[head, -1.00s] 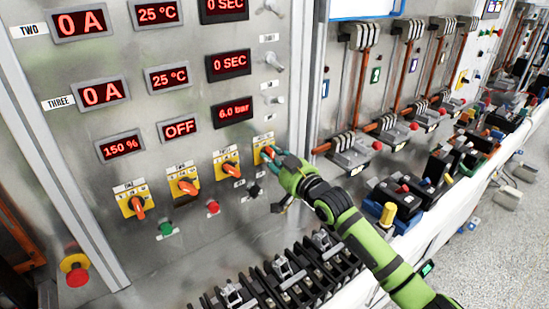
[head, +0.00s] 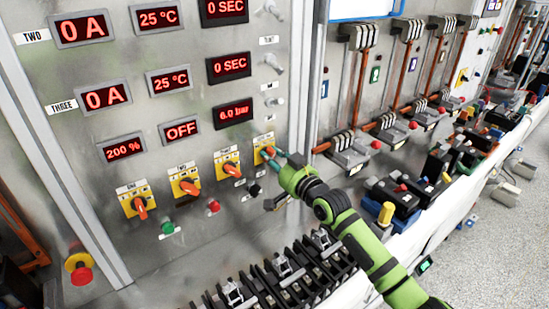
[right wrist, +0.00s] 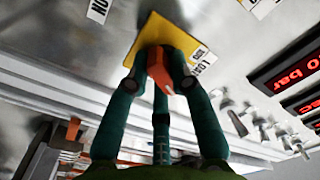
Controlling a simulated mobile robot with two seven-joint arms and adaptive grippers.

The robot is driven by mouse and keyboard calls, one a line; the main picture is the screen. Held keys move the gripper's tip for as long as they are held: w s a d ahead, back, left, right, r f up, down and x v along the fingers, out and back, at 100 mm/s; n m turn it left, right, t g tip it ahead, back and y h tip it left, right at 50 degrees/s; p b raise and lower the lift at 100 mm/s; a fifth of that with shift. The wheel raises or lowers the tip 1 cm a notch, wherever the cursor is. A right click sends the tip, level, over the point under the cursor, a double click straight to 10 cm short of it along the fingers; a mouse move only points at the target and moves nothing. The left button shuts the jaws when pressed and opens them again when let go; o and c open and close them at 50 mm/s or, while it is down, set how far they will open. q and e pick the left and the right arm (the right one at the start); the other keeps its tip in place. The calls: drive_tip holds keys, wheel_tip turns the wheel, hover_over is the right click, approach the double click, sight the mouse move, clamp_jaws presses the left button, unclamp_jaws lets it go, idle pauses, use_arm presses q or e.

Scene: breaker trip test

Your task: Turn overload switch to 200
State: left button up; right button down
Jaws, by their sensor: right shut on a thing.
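The switch in my right gripper (head: 275,157) is the rightmost of a row of yellow switches with orange knobs on the grey panel. Its yellow plate (head: 263,140) shows above the gripper; its orange knob (head: 267,151) is partly hidden by the fingers. In the right wrist view the teal fingers (right wrist: 160,72) are shut around the orange knob (right wrist: 158,66), in front of the yellow plate (right wrist: 165,30). The plate's lettering is only partly readable. The red percent display (head: 124,148) reads 200 %. My left gripper is not in view.
Other yellow switches (head: 228,163) stand to the left, with a green button (head: 167,228) and a red button (head: 213,206) below. Black terminal blocks (head: 285,270) line the bench below. A red emergency knob (head: 80,269) sits at the lower left.

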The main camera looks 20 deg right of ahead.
drive_tip(key=shift+s+a+f, duration=0.1)
drive_tip(key=shift+a+f, duration=0.1)
drive_tip(key=shift+f, duration=0.35)
drive_tip(key=shift+m+p, duration=0.35)
drive_tip(key=shift+m, duration=0.65)
drive_tip(key=shift+m+p, duration=0.3)
drive_tip(key=shift+m, duration=0.2)
drive_tip(key=c, duration=1)
unclamp_jaws()
drive_tip(key=shift+a+r, duration=0.1)
drive_tip(key=shift+r, duration=0.15)
